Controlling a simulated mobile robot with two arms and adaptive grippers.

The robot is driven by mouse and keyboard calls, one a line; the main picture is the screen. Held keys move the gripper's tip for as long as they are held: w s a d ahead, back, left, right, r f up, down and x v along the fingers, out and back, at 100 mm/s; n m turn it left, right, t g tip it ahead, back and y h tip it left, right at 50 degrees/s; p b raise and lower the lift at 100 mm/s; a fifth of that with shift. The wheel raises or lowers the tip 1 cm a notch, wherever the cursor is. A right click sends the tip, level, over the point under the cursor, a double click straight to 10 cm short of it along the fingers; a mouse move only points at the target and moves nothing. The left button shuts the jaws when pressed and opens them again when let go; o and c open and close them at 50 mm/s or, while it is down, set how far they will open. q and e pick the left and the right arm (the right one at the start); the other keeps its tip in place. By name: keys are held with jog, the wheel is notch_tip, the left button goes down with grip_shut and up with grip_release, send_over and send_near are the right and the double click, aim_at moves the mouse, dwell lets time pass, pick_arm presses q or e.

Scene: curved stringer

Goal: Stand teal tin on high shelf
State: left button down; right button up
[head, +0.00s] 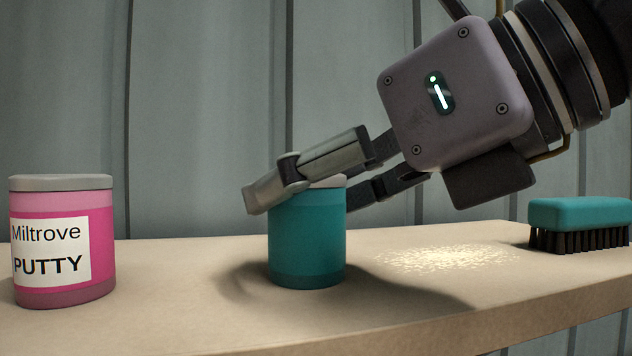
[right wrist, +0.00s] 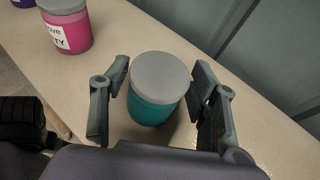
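The teal tin (head: 306,240) with a grey lid stands upright on the beige curved shelf (head: 180,325). It also shows in the right wrist view (right wrist: 150,112), seen from above. My right gripper (head: 300,187) reaches in from the upper right, with its fingers on either side of the tin near the lid. In the right wrist view the gripper (right wrist: 160,82) is open, with narrow gaps between fingers and tin. In the head view the far finger is partly hidden behind the tin. My left gripper is in neither view.
A pink putty tin (head: 62,285) with a grey lid and white label stands at the left. A teal brush (head: 580,215) with dark bristles lies at the right. Pale crumbs (head: 445,257) are scattered between tin and brush. A grey panelled wall (head: 200,110) is behind.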

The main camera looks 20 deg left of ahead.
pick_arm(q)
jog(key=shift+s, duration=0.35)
pick_arm(e)
jog(key=shift+o, duration=0.7)
jog(key=shift+r, duration=0.1)
jog(key=shift+d, duration=0.2)
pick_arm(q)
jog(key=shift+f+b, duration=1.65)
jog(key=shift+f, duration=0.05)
pick_arm(e)
jog(key=v, duration=1.1)
jog(key=shift+s+d+r, duration=0.2)
jog(key=shift+d, duration=0.05)
